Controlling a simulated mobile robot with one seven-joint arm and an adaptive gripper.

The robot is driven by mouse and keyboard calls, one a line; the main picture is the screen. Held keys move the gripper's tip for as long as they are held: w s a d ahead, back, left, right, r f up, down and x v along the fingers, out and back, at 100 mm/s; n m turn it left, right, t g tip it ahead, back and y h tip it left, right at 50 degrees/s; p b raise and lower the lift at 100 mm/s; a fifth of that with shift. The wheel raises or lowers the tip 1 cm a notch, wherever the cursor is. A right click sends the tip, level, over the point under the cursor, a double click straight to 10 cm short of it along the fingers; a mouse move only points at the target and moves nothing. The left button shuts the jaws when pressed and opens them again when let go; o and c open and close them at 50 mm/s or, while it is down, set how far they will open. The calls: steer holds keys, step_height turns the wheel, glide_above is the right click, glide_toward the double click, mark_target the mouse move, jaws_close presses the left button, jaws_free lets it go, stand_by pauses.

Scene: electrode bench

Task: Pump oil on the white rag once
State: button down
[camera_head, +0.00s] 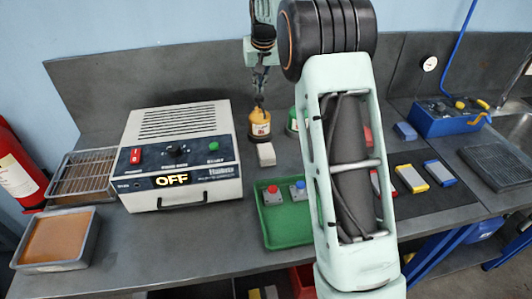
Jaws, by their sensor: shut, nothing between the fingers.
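A small yellow-orange bottle with a label (260,128), likely the oil pump bottle, stands on the grey bench near the back. My gripper (259,102) points down right at the top of this bottle. It is shut with nothing held, and its tips hide the bottle's pump head. I cannot tell whether it touches the top. A small white block-like piece (266,155), likely the white rag, lies on the bench just in front of the bottle. A green container (292,122) stands to the right, partly hidden by my arm.
A white power unit reading OFF (180,150) stands at left. A green tray (284,232) with red and blue buttons lies in front. Two trays (54,262) (62,190) sit far left. My arm covers the middle right. A blue box (440,122) stands at right.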

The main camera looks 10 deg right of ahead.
mark_target(259, 97)
steer(key=shift+f, duration=0.15)
steer(key=shift+f+b, duration=1)
steer(key=shift+f, duration=0.5)
steer(key=shift+r, duration=0.15)
steer(key=shift+r+p, duration=1.25)
steer(key=shift+r, duration=0.15)
steer(key=shift+r, duration=0.15)
step_height(259, 97, up, 6)
steer(key=p, duration=0.5)
